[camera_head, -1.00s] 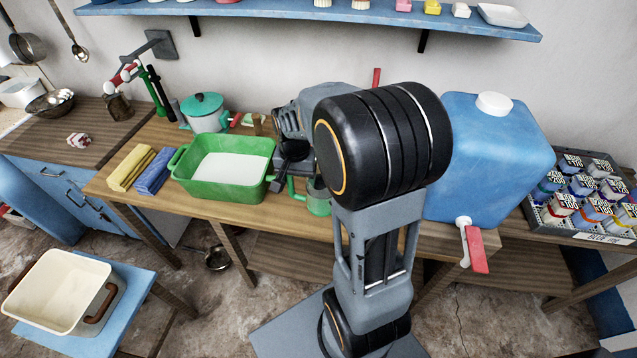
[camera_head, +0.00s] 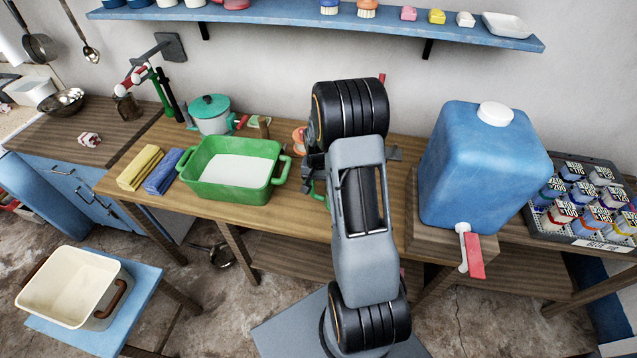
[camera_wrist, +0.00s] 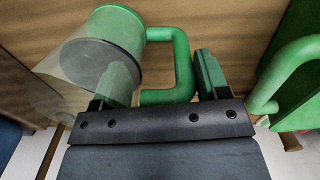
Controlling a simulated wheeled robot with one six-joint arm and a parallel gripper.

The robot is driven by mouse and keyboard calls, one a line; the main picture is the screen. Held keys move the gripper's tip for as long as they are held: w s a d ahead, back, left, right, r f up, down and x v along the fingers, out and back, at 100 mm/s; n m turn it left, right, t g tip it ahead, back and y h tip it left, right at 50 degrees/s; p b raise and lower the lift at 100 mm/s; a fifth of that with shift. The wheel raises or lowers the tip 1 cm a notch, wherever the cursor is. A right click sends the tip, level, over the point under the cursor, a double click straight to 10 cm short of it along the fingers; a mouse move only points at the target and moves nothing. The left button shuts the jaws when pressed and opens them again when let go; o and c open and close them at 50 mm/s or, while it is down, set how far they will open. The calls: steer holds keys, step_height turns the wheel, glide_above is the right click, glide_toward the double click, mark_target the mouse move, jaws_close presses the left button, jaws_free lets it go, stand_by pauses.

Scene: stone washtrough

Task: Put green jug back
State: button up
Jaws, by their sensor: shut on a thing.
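The green jug (camera_wrist: 122,22) shows at upper left in the wrist view, with a green rim, a greyish body and a looped green handle (camera_wrist: 181,62). My gripper (camera_wrist: 155,82) is shut on the jug, with its fingers at the handle side. In the head view my gripper (camera_head: 308,178) is over the wooden table, just right of the green tub (camera_head: 196,190). There the jug is almost wholly hidden by my arm; only a bit of green (camera_head: 321,192) shows. I cannot tell whether the jug touches the table.
The tub's handle (camera_wrist: 296,72) is close on the right in the wrist view. A lidded pot (camera_head: 210,120) stands behind the tub. A blue water container (camera_head: 480,170) stands right of my arm. A blue shelf (camera_head: 300,14) hangs above. Bare table (camera_head: 240,213) lies in front of the tub.

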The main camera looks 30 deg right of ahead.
steer(key=shift+f, duration=0.3)
steer(key=shift+f, duration=0.25)
steer(key=o, duration=1.4)
steer(key=shift+r, duration=0.1)
